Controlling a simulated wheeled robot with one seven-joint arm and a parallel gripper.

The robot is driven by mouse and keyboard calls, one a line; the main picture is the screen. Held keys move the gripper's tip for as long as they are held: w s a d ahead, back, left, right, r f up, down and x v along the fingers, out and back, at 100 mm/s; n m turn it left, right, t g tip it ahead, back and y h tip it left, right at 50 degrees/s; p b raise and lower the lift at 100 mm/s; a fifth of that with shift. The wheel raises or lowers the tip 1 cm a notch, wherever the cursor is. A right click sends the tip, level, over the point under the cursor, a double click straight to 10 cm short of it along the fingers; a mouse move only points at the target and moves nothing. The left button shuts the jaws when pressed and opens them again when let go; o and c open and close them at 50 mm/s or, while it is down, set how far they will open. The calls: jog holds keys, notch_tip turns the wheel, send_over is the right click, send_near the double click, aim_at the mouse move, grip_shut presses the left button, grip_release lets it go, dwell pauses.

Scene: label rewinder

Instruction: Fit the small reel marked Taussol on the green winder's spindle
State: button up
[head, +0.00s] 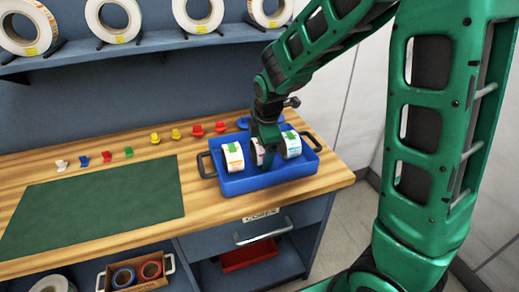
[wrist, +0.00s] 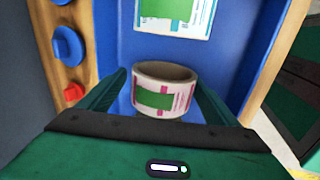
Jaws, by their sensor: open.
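My gripper (head: 268,157) is down in the blue tray (head: 240,187), among small white label reels. In the wrist view, the open fingers of my gripper (wrist: 163,92) stand on either side of a small reel (wrist: 165,98) with a green patch and pink print. Visible gaps are hard to judge. In the head view, one reel (head: 233,157) is left of the gripper, one (head: 291,145) right, and one (head: 256,150) partly hidden by it. The name Taussol cannot be read on any. A small green piece (head: 128,152) stands in the bench row; whether it is the winder is unclear.
Several small coloured pieces line the wooden bench (head: 215,207) behind a green mat (head: 95,205). A blue piece (head: 243,122) lies behind the tray. Large reels (head: 113,20) stand on the shelf above. A box of tape rolls (head: 137,275) is below the bench.

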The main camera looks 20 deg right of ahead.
jog(key=shift+s, duration=0.1)
jog(key=v, duration=1)
jog(key=shift+r, duration=0.4)
jog(key=s+d+m+g, duration=0.2)
jog(key=s+d+m, duration=0.9)
jog(key=s+d, duration=0.15)
jog(key=s+d+f+m, duration=0.1)
jog(key=s+d+m, duration=0.1)
jog(key=s+m, duration=0.4)
jog(key=s+d+f+m+g, duration=0.1)
jog(key=s+d+m, duration=0.2)
jog(key=s+m, duration=0.4)
jog(key=s, duration=0.3)
jog(key=shift+f+g, duration=0.3)
jog(key=shift+f, duration=0.05)
